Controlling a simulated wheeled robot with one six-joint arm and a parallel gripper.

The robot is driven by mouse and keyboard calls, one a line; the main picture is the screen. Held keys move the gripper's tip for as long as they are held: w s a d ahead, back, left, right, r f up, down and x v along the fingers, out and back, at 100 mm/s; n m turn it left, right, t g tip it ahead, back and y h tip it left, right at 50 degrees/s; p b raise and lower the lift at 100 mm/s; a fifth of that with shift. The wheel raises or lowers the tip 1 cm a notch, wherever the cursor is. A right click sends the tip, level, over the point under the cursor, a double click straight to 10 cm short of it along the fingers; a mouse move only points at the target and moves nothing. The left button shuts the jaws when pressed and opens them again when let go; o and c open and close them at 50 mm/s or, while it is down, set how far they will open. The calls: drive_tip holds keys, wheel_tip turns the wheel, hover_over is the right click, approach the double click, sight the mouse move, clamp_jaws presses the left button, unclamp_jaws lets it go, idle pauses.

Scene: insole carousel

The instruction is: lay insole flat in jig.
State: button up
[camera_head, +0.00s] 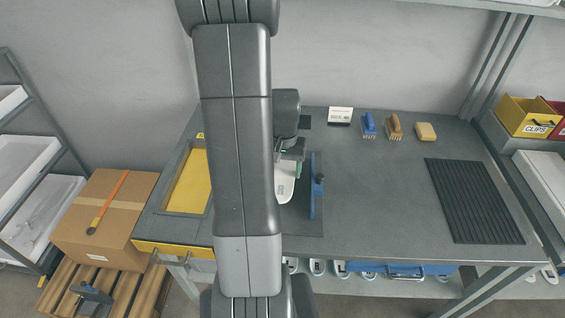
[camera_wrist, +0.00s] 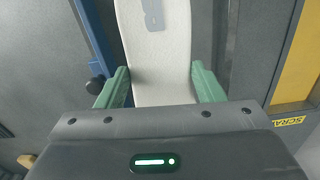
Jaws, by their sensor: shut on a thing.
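A white insole (camera_wrist: 160,40) with a grey patch runs up between the green fingers of my gripper (camera_wrist: 161,80), which is shut across its width. In the head view the insole (camera_head: 284,190) shows beside my arm, which hides part of it. What looks like the jig has a blue bar (camera_head: 312,200) with a dark knob, standing at the edge of a dark plate (camera_head: 305,222). The blue bar (camera_wrist: 92,38) runs left of the insole in the wrist view, with a gap between them. Whether the insole touches the plate, I cannot tell.
A yellow-bottomed recess (camera_head: 188,182) lies left of my arm; its label partly shows in the wrist view (camera_wrist: 288,121). Two brushes (camera_head: 369,125) (camera_head: 394,127) and a yellow block (camera_head: 426,131) stand at the back. A ribbed black mat (camera_head: 473,200) lies right. The bench middle is clear.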

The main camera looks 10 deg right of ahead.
drive_tip(key=shift+f+b, duration=2.6)
drive_tip(key=shift+f, duration=1.1)
drive_tip(key=shift+f+b, duration=0.5)
drive_tip(key=shift+f, duration=0.05)
drive_tip(key=o, duration=1)
drive_tip(key=shift+o, duration=0.2)
drive_tip(key=shift+r, duration=0.15)
wheel_tip(320, 180, up, 14)
drive_tip(key=shift+f+p, duration=0.2)
drive_tip(key=shift+p, duration=0.25)
drive_tip(key=shift+r, duration=0.1)
